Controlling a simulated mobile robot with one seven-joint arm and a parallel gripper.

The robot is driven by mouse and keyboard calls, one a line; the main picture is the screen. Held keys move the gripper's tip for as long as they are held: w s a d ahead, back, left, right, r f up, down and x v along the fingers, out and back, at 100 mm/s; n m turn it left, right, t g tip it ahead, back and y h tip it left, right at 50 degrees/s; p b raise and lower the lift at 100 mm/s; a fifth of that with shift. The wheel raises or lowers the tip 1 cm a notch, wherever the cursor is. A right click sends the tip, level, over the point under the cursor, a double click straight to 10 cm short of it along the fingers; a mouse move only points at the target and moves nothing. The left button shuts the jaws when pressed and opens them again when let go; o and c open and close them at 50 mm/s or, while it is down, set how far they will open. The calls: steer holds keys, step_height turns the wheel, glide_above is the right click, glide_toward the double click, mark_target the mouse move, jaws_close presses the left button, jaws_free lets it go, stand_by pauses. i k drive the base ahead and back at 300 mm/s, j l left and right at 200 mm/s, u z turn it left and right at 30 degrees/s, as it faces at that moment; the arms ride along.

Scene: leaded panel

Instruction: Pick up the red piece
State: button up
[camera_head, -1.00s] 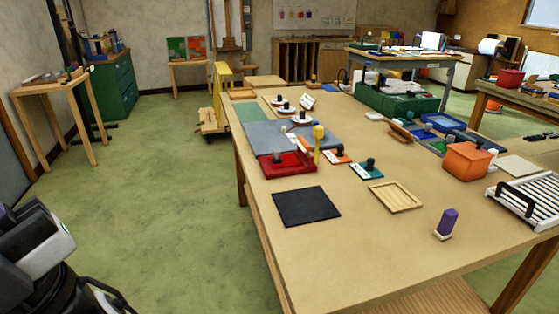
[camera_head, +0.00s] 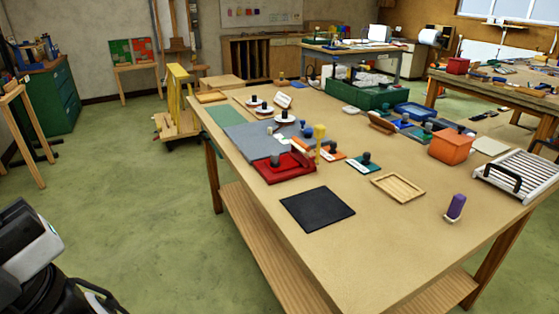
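A flat red piece (camera_head: 286,172) lies on the large worktable (camera_head: 385,243), left of the table's middle and near its left edge. A dark round knob (camera_head: 275,159) stands up at its back left. From here I cannot tell whether the red part is one plate or a shallow tray with a plate in it. A yellow upright post (camera_head: 319,144) stands close by its right end. Part of my arm shows at the lower left, beside the table and well away from the red piece. My gripper's fingers are not in view.
A black square mat (camera_head: 317,209) lies in front. Orange (camera_head: 332,156) and teal (camera_head: 364,162) knobbed pieces lie to the right. A wooden tray (camera_head: 398,187), purple-topped block (camera_head: 455,208), orange box (camera_head: 452,147) and white rack (camera_head: 517,178) stand further right. The floor (camera_head: 130,215) on the left is clear.

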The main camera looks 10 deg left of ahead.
mark_target(277, 164)
steer(key=i+j+z, duration=0.1)
steer(key=j, duration=0.2)
steer(key=i+j+z, duration=0.1)
steer(key=j, duration=0.25)
steer(key=i+j+z, duration=0.1)
steer(key=i+j, duration=0.15)
steer(key=i, duration=0.15)
steer(key=i+j, duration=0.15)
steer(key=i, duration=0.15)
steer(key=i+l, duration=0.15)
steer(key=l, duration=0.15)
steer(key=z, duration=0.05)
